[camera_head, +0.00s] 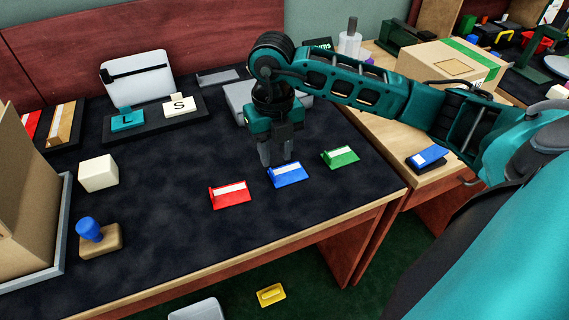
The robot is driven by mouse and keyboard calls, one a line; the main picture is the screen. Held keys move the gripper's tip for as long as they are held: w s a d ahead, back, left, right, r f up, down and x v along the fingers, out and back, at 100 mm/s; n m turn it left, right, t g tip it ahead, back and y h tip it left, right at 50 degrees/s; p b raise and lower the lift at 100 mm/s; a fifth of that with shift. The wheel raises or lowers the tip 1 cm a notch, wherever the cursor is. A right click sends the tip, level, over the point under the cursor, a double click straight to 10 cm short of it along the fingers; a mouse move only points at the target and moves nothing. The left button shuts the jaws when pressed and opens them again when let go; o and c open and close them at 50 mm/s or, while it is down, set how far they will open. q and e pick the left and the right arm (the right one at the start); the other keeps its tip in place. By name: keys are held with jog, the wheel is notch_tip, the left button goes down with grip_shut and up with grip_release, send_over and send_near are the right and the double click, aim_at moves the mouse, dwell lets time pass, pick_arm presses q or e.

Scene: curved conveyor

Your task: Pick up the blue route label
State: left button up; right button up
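The blue route label (287,175) lies on the dark desk mat (150,230), between a red label (230,195) on its left and a green label (340,157) on its right. Each label has a white strip along its back edge. My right gripper (276,158) points down just behind and slightly left of the blue label, and its arm reaches in from the right. Its fingers look dark grey, and I cannot tell the gap between them or whether they touch the label. My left gripper is not in view.
A cardboard box (25,190) stands at the left edge. A white cube (98,173) and a blue-handled stamp (97,237) are near it. A teal L block (128,119) and white S block (180,106) sit behind. A parcel (440,67) stands on the right desk.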

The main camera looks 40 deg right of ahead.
aim_at(272, 172)
jog(key=f, duration=0.4)
jog(key=w+f+b, duration=0.1)
jog(key=shift+a+f, duration=0.15)
jog(key=shift+f, duration=0.25)
grip_shut()
